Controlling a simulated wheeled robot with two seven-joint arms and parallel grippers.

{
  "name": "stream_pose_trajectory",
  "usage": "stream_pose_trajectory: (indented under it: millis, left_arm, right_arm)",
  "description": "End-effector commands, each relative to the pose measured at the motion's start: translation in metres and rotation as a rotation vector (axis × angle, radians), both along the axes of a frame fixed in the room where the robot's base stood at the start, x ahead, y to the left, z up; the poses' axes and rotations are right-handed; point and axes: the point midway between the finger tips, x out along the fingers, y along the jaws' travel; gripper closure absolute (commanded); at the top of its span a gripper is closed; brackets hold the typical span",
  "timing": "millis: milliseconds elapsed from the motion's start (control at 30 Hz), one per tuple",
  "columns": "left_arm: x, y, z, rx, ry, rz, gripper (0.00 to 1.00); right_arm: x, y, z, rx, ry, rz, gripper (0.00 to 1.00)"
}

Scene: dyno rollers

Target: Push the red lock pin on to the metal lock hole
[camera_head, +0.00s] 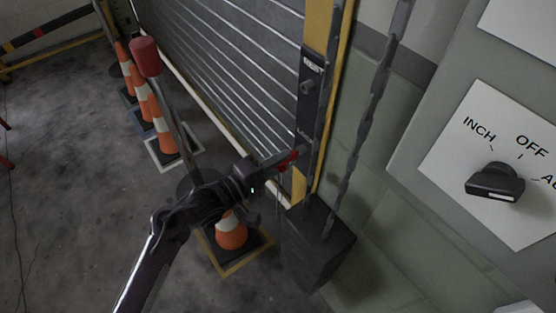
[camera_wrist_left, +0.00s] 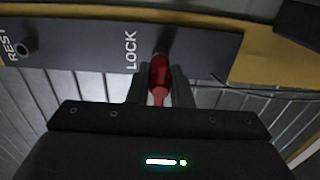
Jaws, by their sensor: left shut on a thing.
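The red lock pin (camera_head: 287,161) is at the tip of my left gripper (camera_head: 282,156), near the lower end of the dark lock plate (camera_head: 311,88). In the left wrist view, my left gripper (camera_wrist_left: 161,88) is shut on the red lock pin (camera_wrist_left: 159,76), one finger on each side. The pin's far end meets or overlaps the dark plate (camera_wrist_left: 85,45) beside the word LOCK. The lock hole is hidden behind the pin, so I cannot tell whether the pin is in it. A REST peg (camera_wrist_left: 24,47) shows at the plate's left. My right gripper is not in view.
A ribbed metal shutter (camera_head: 225,60) stands behind the yellow post (camera_head: 346,60). A hanging chain (camera_head: 375,105) and dark block (camera_head: 317,240) are right of the gripper. Orange cones (camera_head: 160,130) stand at left. A switch panel (camera_head: 500,165) fills the right side.

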Motion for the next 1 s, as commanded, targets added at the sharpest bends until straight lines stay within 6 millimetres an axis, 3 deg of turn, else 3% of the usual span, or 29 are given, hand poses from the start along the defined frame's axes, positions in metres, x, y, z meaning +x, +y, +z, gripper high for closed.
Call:
stream_pose_trajectory:
  millis: [633,667,800,833,1000]
  left_arm:
    - [0.0054,-0.0069,0.0009,-0.001,-0.002,0.001,1.0]
    - [0.0054,-0.0069,0.0004,0.0,-0.001,0.001,0.78]
    - [0.0052,-0.0066,0.0002,0.0,-0.001,0.001,0.6]
    - [0.0051,-0.0067,0.0002,0.0,-0.001,0.001,0.56]
    - [0.005,-0.0065,0.0,0.0,-0.001,0.0,0.56]
  right_arm:
    - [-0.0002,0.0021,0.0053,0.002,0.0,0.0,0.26]
    - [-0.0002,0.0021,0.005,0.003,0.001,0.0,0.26]
    - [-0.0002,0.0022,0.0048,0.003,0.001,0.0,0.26]
    - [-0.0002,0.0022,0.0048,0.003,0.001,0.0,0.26]
    - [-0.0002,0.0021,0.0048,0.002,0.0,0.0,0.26]
